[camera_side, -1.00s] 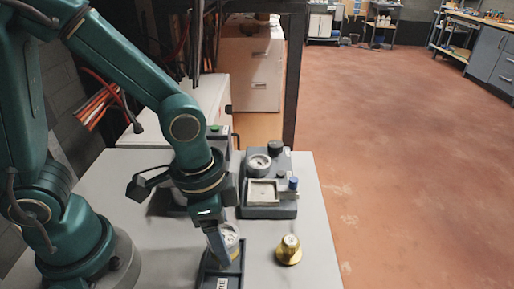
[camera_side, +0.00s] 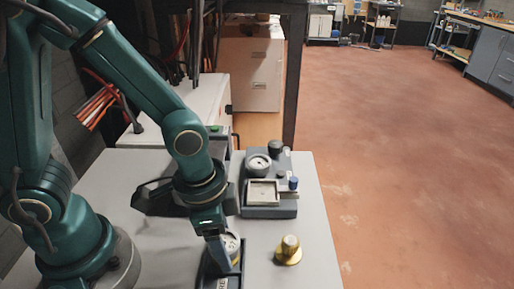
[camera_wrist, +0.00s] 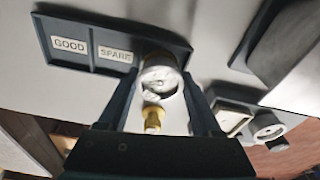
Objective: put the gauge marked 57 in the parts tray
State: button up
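My gripper (camera_side: 226,246) points down at the front of the table and is shut on a round white-faced gauge (camera_side: 232,243). In the wrist view the gauge (camera_wrist: 160,77) sits between the two fingers (camera_wrist: 162,82), with its brass stem toward the camera. Its marking is too blurred to read. The dark tray (camera_wrist: 110,28) has labels GOOD and SPARE. In the wrist view the gauge overlaps the tray's right end; whether it touches the tray cannot be told. In the side view the tray (camera_side: 240,270) is partly hidden by my gripper.
A brass fitting (camera_side: 288,249) stands on the table right of the tray. Behind is a grey device (camera_side: 268,211) with a round dial, a square tray and a blue knob. A dark unit is partly hidden behind my arm. The table's right front is otherwise clear.

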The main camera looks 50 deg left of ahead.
aim_at(225, 238)
jog(key=o, duration=0.5)
jog(key=shift+s+a+r, duration=0.1)
jog(key=shift+s+r, duration=0.05)
jog(key=shift+r, duration=1.15)
jog(key=shift+s+a+r, duration=0.1)
jog(key=shift+r, duration=1.15)
jog(key=shift+w+a+r, duration=0.15)
jog(key=shift+w+r, duration=0.05)
jog(key=shift+w, duration=0.05)
jog(key=shift+s+a+r+n+t+y, duration=0.15)
jog(key=shift+s+a+r+n+t, duration=0.45)
jog(key=shift+a+r+n, duration=0.65)
jog(key=shift+s+a+r+n+t+y, duration=0.1)
jog(key=shift+s+a+r+n+t, duration=0.2)
jog(key=shift+a+r+n+t, duration=0.8)
jog(key=shift+s+a+r+n+t+y, duration=0.15)
jog(key=shift+s+a+r+n+t, duration=0.35)
jog(key=shift+a+r+n, duration=1)
